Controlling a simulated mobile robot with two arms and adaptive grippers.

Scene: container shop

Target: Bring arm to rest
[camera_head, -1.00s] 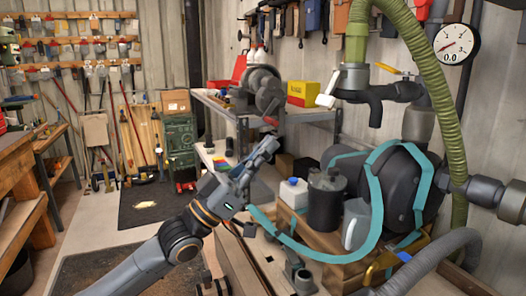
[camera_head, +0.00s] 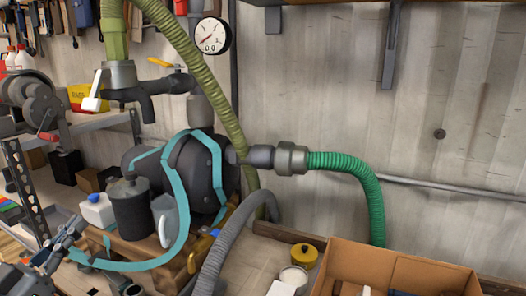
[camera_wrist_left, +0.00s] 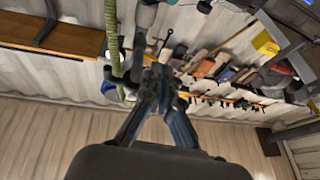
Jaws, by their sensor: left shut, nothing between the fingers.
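My left gripper (camera_head: 66,240) comes in at the lower left of the head view, with most of its arm cut off by the frame. Its fingers are shut and hold nothing. It is in front of the bench with the pump, near the teal strap (camera_head: 130,265); I cannot tell how close it is. In the left wrist view the gripper (camera_wrist_left: 158,80) also shows with its fingers together, pointing up toward the wall and hanging tools. My right gripper is in neither view.
A dark pump (camera_head: 192,172) and a black canister (camera_head: 131,208) stand on the bench. A grey hose (camera_head: 222,245) and a green hose (camera_head: 350,165) curve nearby. A cardboard box (camera_head: 392,265) is at the lower right. A tap (camera_head: 145,92) juts out above the bench.

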